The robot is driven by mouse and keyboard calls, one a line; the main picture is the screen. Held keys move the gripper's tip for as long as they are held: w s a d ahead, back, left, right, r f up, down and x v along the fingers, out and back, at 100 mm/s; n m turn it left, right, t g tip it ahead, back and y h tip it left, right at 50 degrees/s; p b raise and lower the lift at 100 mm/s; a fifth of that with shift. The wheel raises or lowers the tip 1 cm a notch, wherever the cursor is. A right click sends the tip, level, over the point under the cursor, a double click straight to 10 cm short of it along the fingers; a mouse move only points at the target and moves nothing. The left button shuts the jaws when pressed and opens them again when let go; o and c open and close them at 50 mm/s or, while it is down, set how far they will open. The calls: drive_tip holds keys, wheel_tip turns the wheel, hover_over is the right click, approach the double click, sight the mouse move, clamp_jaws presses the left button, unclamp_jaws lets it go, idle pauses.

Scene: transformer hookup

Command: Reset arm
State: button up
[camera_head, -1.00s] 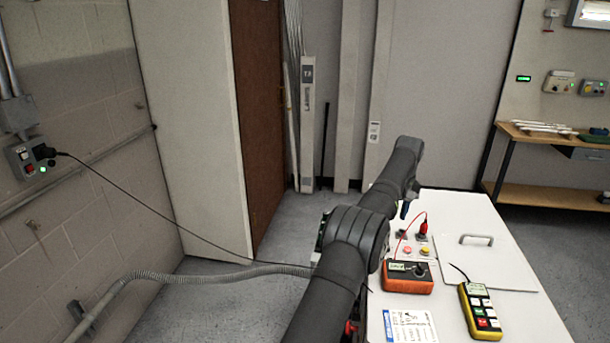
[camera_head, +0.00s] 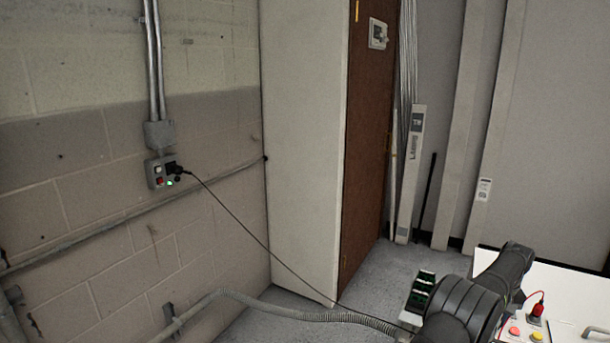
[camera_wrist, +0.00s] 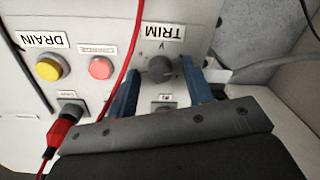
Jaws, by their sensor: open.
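My gripper (camera_wrist: 163,92) is open in the wrist view, with one blue finger on each side of the picture's middle. The grey TRIM knob (camera_wrist: 160,68) shows between the fingers; I cannot tell how far the tips are from it. No object is seen held. My arm (camera_head: 475,305) reaches in from the lower right of the head view, over the white bench panel, and the fingers are not clear there.
A red plug (camera_wrist: 62,128) with a red lead sits beside the yellow button (camera_wrist: 48,68) and red button (camera_wrist: 101,67). A wall box (camera_head: 160,172) holds a black plug, its cable crossing to the arm's side. A tall cabinet (camera_head: 305,150) stands behind.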

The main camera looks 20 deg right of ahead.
wheel_tip(320, 180, up, 12)
wheel_tip(320, 180, down, 12)
drive_tip(key=shift+f, duration=0.15)
drive_tip(key=shift+m, duration=0.3)
drive_tip(key=m, duration=0.3)
drive_tip(key=shift+r+m, duration=0.2)
drive_tip(key=shift+m, duration=0.2)
drive_tip(key=m, duration=0.5)
drive_tip(key=shift+s, duration=0.1)
drive_tip(key=m, duration=0.5)
drive_tip(key=shift+a+m+h, duration=0.1)
drive_tip(key=shift+m+h, duration=0.2)
drive_tip(key=shift+h, duration=0.1)
drive_tip(key=shift+m, duration=2.3)
